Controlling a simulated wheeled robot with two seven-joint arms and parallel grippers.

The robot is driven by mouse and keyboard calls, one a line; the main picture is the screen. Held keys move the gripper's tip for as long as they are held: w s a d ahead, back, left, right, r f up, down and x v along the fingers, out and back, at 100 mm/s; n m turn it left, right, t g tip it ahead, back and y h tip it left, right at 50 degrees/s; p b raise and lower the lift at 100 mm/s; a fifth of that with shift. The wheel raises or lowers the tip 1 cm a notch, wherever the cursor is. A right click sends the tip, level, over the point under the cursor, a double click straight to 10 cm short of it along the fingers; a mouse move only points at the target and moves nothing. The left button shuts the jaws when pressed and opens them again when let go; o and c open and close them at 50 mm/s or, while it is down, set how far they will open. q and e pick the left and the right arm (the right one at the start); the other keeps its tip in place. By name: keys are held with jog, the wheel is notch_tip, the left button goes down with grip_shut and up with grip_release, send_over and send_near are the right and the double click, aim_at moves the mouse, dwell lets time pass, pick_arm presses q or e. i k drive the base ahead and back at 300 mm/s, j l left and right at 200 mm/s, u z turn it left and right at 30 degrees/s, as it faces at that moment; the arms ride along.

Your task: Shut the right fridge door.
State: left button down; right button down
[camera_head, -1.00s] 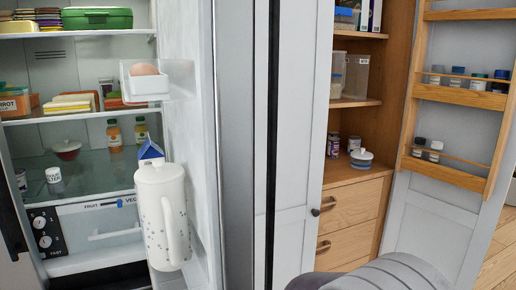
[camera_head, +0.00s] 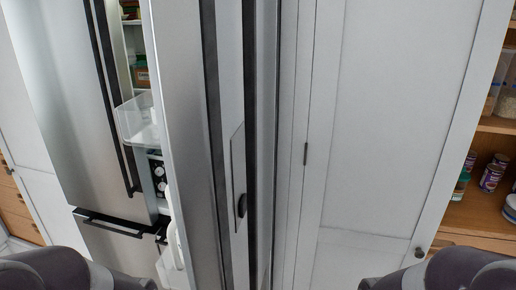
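The right fridge door (camera_head: 185,150) stands partly open in the head view. I see it nearly edge-on as a tall steel panel left of the middle. A clear door bin (camera_head: 134,118) and part of a white jug (camera_head: 174,246) show on its inner side. A narrow gap shows the fridge shelves (camera_head: 133,45) behind it. The left fridge door (camera_head: 70,100) is a steel panel with a long black handle and looks shut. Only grey parts of my arms show at the bottom left and bottom right corners. Neither gripper is in view.
A white cabinet door (camera_head: 385,130) fills much of the right side. Open wooden shelves (camera_head: 475,210) with jars stand at the far right. A lower steel drawer (camera_head: 115,240) with a black handle is under the left fridge door.

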aim_at(211, 66)
jog(key=l+u, duration=0.1)
jog(key=l, duration=0.45)
jog(key=k+l, duration=0.1)
jog(key=l, duration=0.4)
jog(key=k+l+u, duration=0.15)
jog(key=l, duration=0.4)
jog(key=i, duration=0.05)
